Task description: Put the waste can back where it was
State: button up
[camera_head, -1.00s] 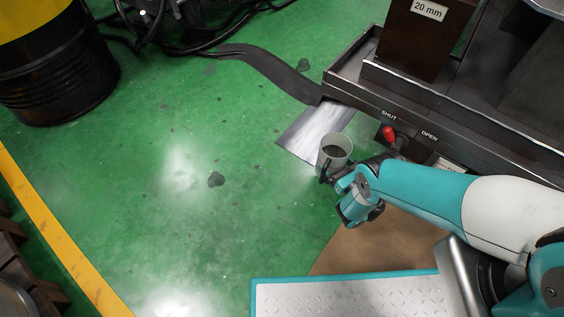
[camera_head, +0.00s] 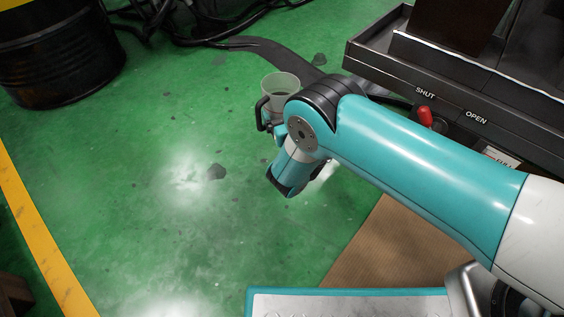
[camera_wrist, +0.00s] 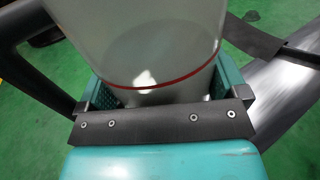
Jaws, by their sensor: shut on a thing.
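The waste can (camera_head: 281,86) is a translucent cup-like container with dark contents, upright in the head view. In the wrist view the can (camera_wrist: 140,45) shows a red line around it and liquid inside. My gripper (camera_head: 268,115) is shut on the can and holds it above the green floor. In the wrist view the teal fingers of my gripper (camera_wrist: 160,92) stand on both sides of the can. The metal plate seen under the machine's edge is mostly hidden by my arm in the head view.
The machine bench (camera_head: 480,95) with a red lever (camera_head: 425,117) marked SHUT and OPEN stands at the right. A black hose cover (camera_head: 270,47) runs across the floor behind the can. A black drum (camera_head: 58,55) is at upper left. Open green floor (camera_head: 130,180) lies left.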

notch_tip(320, 180, down, 18)
jog(key=b, duration=1.1)
jog(key=shift+f, duration=0.2)
jog(key=shift+r, duration=0.15)
jog(key=o, duration=1.1)
jog(key=shift+f, duration=0.2)
jog(key=shift+o, duration=0.2)
jog(key=shift+r, duration=0.1)
jog(key=shift+s+d+r, duration=0.1)
jog(key=shift+s, duration=0.1)
jog(key=p+v, duration=1)
jog(key=p, duration=0.3)
jog(key=shift+s+r+p, duration=0.1)
jog(key=shift+s+p, duration=0.05)
jog(key=shift+p, duration=0.15)
jog(key=shift+s+d+f+p, duration=0.25)
jog(key=shift+s+p, duration=0.15)
jog(key=shift+s, duration=0.15)
